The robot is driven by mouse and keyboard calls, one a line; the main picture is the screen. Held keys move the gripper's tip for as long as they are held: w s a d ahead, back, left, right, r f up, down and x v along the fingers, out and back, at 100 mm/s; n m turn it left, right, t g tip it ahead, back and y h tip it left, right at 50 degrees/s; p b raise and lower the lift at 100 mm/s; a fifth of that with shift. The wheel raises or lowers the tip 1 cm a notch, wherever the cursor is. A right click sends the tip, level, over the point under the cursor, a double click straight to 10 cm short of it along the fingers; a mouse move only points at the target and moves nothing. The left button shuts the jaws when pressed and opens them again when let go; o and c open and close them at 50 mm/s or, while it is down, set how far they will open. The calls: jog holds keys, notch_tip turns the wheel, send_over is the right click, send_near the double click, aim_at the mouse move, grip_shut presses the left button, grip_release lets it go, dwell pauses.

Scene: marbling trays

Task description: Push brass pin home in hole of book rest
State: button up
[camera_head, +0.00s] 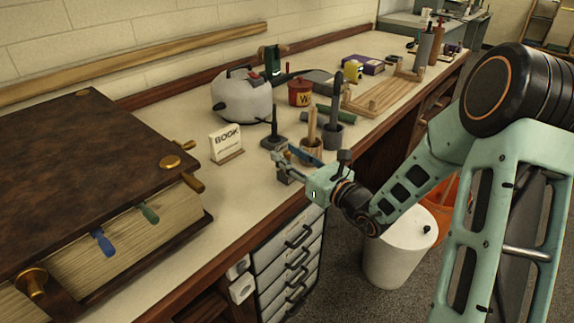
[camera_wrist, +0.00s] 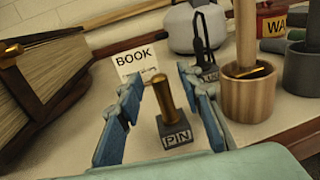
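The brass pin (camera_wrist: 163,98) stands upright in a small dark block labelled PIN (camera_wrist: 176,136). My gripper (camera_wrist: 160,82) is open, with one blue finger on each side of the pin in the wrist view. I cannot tell whether either finger touches it. The book rest (camera_head: 72,292) holds a big brown book (camera_head: 75,165) at the left. Brass pegs (camera_head: 32,282) show on it. I cannot make out an empty hole.
A BOOK card (camera_head: 226,143) stands between the book and my gripper. A wooden cup (camera_wrist: 250,97) and a grey cup (camera_wrist: 303,72) stand close on the right. A grey kettle-like pot (camera_head: 242,97) is behind. Bare bench top (camera_head: 235,195) lies between book and gripper.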

jog(key=shift+w+a, duration=0.15)
grip_shut()
jog(key=shift+r, duration=0.2)
